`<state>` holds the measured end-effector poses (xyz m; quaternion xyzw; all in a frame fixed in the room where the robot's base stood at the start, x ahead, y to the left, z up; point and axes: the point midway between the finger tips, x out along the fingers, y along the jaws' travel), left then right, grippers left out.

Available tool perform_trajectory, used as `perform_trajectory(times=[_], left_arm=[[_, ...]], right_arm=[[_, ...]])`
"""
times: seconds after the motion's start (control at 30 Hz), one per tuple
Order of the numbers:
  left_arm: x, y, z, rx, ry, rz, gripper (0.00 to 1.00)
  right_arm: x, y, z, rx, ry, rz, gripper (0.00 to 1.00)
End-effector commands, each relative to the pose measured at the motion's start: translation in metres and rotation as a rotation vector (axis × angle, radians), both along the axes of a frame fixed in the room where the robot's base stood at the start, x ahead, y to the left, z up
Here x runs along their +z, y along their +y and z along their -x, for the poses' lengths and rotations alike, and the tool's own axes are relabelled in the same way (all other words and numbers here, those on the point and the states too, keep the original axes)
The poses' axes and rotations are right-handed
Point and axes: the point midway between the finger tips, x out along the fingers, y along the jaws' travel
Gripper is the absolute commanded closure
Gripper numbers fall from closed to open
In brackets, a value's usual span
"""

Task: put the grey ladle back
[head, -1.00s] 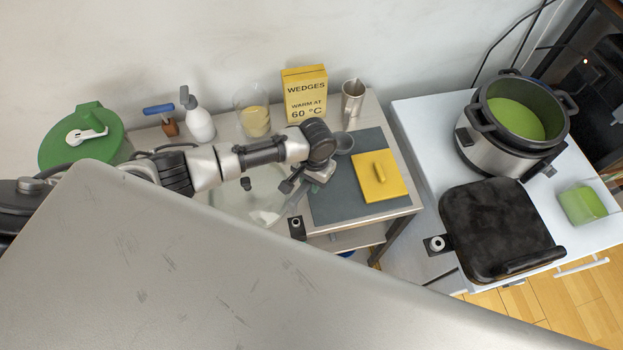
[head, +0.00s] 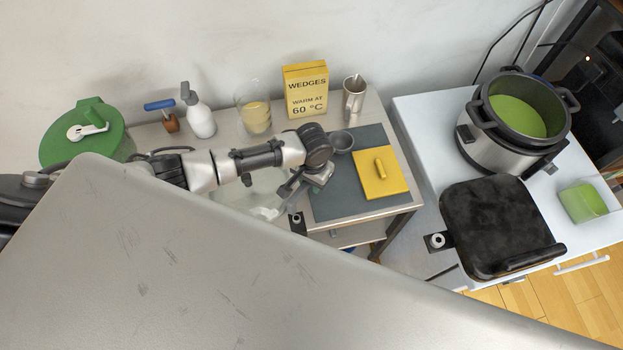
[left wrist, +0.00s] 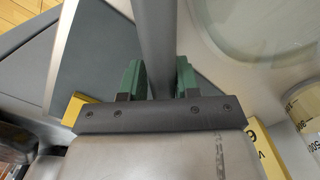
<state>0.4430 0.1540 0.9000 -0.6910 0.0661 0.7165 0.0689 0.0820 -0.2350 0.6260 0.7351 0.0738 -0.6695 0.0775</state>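In the left wrist view a long grey bar, which looks like the grey ladle's handle (left wrist: 157,40), runs between the green fingers of my left gripper (left wrist: 160,80). The fingers lie close against both its sides and look shut on it. In the head view my left gripper (head: 290,189) is over the left edge of the dark mat, above the small table. A small grey bowl (head: 342,143), perhaps the ladle's, shows beside my wrist; its link to the handle is hidden by my arm. My right gripper is not in view.
A yellow board (head: 380,173) lies on the dark mat (head: 330,205). A cooker (head: 490,145) and black pan (head: 495,225) are right.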

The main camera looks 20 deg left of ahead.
Motion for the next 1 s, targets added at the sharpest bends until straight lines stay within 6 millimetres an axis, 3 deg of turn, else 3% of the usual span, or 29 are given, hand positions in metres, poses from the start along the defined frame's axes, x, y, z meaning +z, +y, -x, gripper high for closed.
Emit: perform_trajectory(times=[0.43,0.67,1.0], left_arm=[[0.0,-0.0001,0.0,0.0,0.001,0.0,0.69],[0.0,-0.0001,0.0001,0.0,0.001,0.0,0.39],[0.0048,-0.0003,-0.0003,-0.001,0.0,0.001,0.39]], right_arm=[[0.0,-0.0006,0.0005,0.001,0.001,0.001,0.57],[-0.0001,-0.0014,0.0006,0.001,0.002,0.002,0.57],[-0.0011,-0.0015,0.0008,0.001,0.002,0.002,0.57]])
